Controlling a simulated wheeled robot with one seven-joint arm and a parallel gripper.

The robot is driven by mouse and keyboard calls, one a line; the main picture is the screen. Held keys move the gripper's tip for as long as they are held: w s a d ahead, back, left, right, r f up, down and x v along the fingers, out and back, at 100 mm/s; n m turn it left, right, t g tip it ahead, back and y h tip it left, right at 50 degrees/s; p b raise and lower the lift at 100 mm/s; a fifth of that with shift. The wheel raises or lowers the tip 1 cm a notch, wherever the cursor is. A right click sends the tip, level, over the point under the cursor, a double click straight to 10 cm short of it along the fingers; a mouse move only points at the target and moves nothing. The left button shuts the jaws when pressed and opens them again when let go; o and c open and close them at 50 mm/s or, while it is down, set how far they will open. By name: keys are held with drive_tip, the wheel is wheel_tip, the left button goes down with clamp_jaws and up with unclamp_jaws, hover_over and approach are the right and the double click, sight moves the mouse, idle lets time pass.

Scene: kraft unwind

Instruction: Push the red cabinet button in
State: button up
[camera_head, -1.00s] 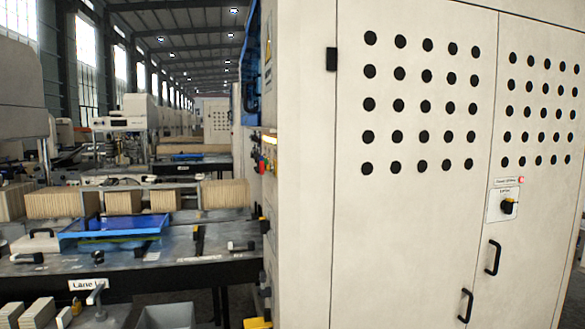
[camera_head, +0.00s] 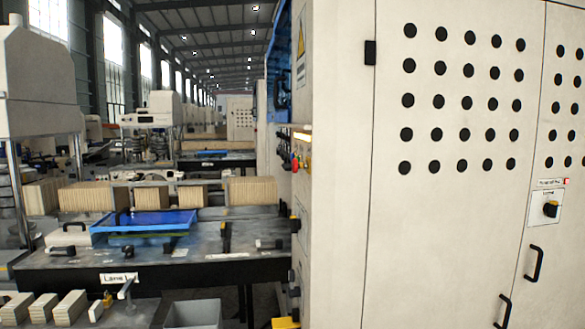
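A small red button or lamp (camera_head: 567,181) sits on the cabinet front at the far right, beside a small label and above a black rotary switch (camera_head: 550,209) on a white plate. Another red knob-like control (camera_head: 295,163) shows on the narrow left side of the cabinet (camera_head: 335,230), near a yellow one. I cannot tell from this view which is the cabinet button or whether either is pressed. My gripper is not in view.
The tall cream cabinet with rows of black holes fills the right side. Black handles (camera_head: 534,263) stick out from its doors. At left stands a workbench with a blue tray (camera_head: 145,222) and stacked boards (camera_head: 94,196). A grey bin (camera_head: 193,314) stands on the floor in front.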

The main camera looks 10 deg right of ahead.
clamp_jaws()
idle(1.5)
